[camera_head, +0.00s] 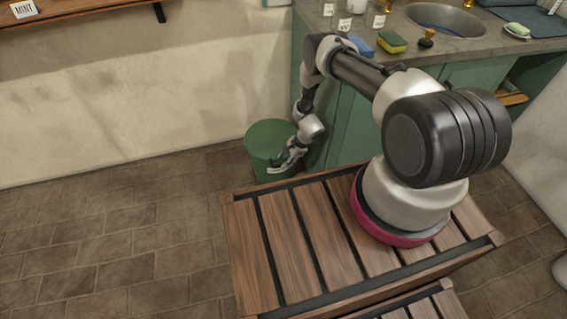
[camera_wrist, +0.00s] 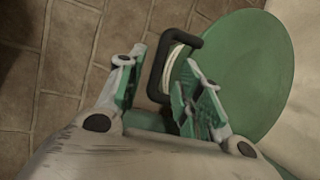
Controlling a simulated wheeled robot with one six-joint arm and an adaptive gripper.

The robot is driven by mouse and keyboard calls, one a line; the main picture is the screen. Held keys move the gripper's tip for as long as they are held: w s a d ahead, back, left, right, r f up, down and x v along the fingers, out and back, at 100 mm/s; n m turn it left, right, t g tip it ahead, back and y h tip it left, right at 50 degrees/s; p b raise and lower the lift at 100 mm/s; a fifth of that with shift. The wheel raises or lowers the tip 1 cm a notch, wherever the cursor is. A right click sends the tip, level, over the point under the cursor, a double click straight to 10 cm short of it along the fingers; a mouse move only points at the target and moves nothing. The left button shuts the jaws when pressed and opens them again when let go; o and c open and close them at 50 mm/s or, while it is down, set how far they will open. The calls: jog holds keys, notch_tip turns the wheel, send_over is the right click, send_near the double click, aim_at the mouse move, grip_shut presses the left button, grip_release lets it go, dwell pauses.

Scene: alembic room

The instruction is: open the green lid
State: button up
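The green lid (camera_head: 268,134) tops a round green bin (camera_head: 262,170) on the floor by the wall, and looks closed. In the wrist view the lid (camera_wrist: 240,75) fills the right side. A black U-shaped handle (camera_wrist: 158,72) juts from its left edge, beside a pale strip. My gripper (camera_head: 286,160) is at the bin's front right side, partly covering it. In the wrist view my gripper (camera_wrist: 160,80) is open, with one finger on each side of the handle. The right finger overlaps the lid's edge in the picture; I cannot tell whether either finger touches.
A green cabinet (camera_head: 345,130) with a grey counter stands right of the bin. The counter holds a sponge (camera_head: 392,42), jars and a sink (camera_head: 447,19). A wooden shelf (camera_head: 80,12) is on the wall. The tiled floor (camera_head: 110,240) left of the bin is clear.

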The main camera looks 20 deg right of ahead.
jog(key=shift+x, duration=1.5)
grip_shut()
jog(key=shift+r, duration=0.1)
